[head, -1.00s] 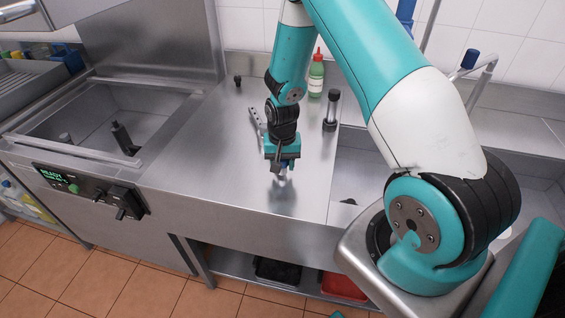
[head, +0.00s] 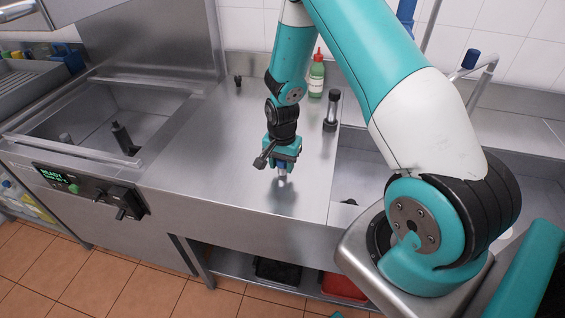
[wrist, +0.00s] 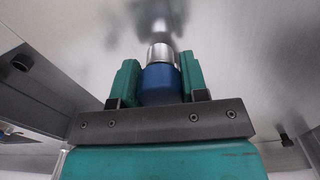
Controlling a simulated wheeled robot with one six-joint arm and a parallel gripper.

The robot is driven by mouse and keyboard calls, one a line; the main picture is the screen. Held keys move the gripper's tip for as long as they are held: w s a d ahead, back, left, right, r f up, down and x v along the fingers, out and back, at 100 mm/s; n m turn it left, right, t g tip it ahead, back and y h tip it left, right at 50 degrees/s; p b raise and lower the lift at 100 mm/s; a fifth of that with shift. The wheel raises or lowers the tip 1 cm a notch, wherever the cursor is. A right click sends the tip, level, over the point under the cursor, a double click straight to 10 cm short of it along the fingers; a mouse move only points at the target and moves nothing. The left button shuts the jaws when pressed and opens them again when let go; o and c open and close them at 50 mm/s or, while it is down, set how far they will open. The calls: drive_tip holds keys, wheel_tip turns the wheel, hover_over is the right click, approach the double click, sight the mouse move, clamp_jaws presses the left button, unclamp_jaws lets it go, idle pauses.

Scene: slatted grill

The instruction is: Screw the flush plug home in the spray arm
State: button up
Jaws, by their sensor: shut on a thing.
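My gripper (head: 283,168) points down over the steel counter, right of the sunken wash bay. Its teal jaws are shut on a blue piece with a bright metal end, apparently the flush plug (wrist: 160,78). The metal end of the plug also shows below the jaws in the head view (head: 283,181). A blurred reflection lies beneath it on the counter; I cannot tell whether the tip touches. A dark upright post (head: 122,137) stands inside the wash bay. I cannot tell whether it belongs to the spray arm, which I cannot clearly make out.
The steel counter (head: 215,150) is mostly clear around my gripper. A green bottle with a red cap (head: 316,77), a dark upright cylinder (head: 331,110) and a small black piece (head: 238,81) stand farther back. The wash bay's rim (head: 75,150) is at left, a sink at right.

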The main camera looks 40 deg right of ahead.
drive_tip(key=m, duration=0.3)
drive_tip(key=shift+m, duration=1.6)
drive_tip(key=shift+c, duration=0.7)
drive_tip(key=shift+m, duration=0.4)
clamp_jaws()
drive_tip(key=shift+m, duration=1.3)
drive_tip(key=shift+m, duration=1.6)
